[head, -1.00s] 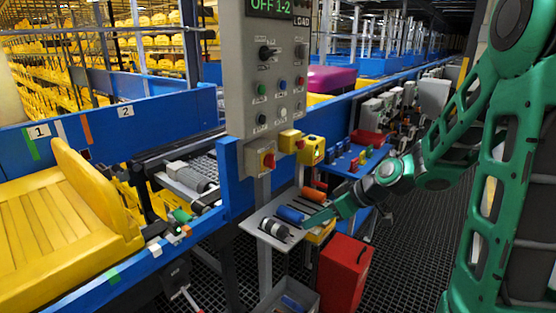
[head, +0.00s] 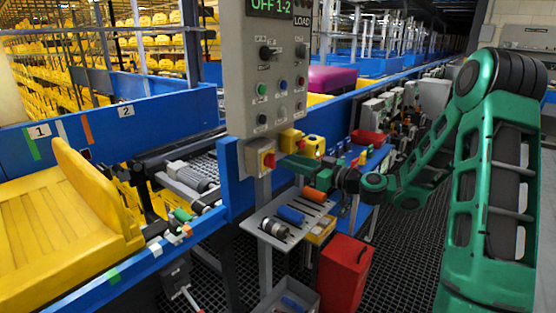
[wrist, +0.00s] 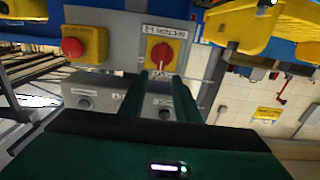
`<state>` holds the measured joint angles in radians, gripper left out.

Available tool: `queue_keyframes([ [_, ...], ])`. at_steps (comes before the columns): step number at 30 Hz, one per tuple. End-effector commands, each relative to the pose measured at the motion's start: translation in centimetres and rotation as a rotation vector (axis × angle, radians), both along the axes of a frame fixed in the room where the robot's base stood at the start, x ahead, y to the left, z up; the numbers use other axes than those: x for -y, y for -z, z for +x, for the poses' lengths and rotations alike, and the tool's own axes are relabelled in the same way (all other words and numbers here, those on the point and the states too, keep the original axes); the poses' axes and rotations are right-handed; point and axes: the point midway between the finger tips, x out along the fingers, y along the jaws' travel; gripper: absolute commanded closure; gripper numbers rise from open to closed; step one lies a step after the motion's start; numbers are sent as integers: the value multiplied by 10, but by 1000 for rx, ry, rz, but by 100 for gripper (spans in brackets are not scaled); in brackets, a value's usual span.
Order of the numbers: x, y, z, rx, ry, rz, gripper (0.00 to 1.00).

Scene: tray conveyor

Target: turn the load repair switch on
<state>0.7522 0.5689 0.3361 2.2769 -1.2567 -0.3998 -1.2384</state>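A grey control panel (head: 262,70) stands at the centre of the head view, with a dark rotary knob (head: 268,52) and several buttons. Its display (head: 270,6) reads "OFF 1-2", with a "LOAD" label (head: 302,21) beside it. I cannot tell which control is the load repair switch. My gripper (head: 290,162) is in front of the panel's lower right side. In the wrist view my gripper (wrist: 160,75) has its two green fingers apart, with nothing between them. Beyond the tips is a red rotary switch (wrist: 160,55) on a yellow plate; its label is not clearly legible.
A red push button (wrist: 73,47) on a yellow box is left of the rotary switch. Grey button boxes (wrist: 88,95) lie below, partly behind the fingers. A tool shelf (head: 262,228) and a red bin (head: 343,265) stand below the panel. A yellow tray (head: 60,215) is at left.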

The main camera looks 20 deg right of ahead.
Motion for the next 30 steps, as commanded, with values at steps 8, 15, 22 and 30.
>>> queue_keyframes([
  [8, -27, 0, 35, 1, -3, -2, 70],
  [15, -35, 0, 47, 0, 0, 0, 70],
  [22, -35, 0, 48, -1, 0, -1, 70],
  [30, -35, 0, 48, -1, 0, -1, 100],
])
